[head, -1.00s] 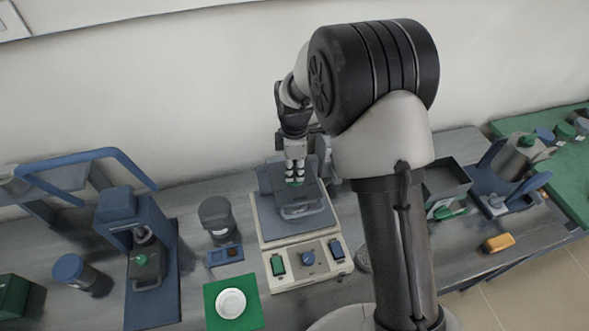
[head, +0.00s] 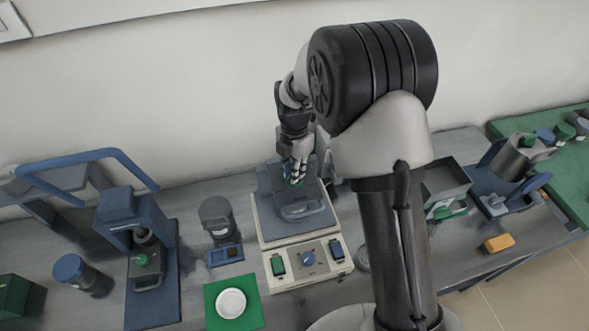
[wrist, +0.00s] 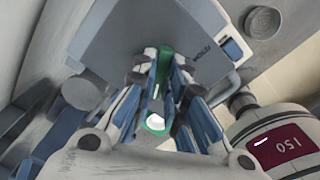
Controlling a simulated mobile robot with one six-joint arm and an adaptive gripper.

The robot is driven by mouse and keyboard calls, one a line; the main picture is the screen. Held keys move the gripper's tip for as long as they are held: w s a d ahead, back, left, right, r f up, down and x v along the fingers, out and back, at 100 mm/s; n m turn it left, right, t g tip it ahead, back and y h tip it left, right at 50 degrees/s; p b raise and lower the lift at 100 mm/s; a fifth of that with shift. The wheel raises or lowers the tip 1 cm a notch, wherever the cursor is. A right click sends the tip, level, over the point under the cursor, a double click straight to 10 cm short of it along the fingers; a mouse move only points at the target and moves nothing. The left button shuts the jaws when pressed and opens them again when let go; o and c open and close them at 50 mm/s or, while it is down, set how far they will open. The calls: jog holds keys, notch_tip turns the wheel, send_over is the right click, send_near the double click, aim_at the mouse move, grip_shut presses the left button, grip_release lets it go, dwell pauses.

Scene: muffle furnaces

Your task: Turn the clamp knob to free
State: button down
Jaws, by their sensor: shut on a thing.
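The clamp knob (wrist: 155,121) is a green bar-shaped handle on a blue-grey plate (wrist: 119,31) in the wrist view. In the head view only a little of the green knob (head: 294,182) shows under the fingertips, on top of the cream machine. My gripper (wrist: 162,80) is shut on the knob, with one finger on each long side. In the head view my gripper (head: 298,171) points down onto the plate. The fingers hide part of the knob, and its pointer or marks cannot be made out.
The cream machine's front panel (head: 292,263) has a green switch, a round blue knob and a dark switch. A blue press (head: 130,220) and dark jar (head: 217,217) stand left. A white dish (head: 231,303) lies on a green mat. An orange block (head: 498,243) lies right.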

dwell(0.5)
jog(key=c, duration=1.6)
grip_release()
notch_tip(320, 180, up, 12)
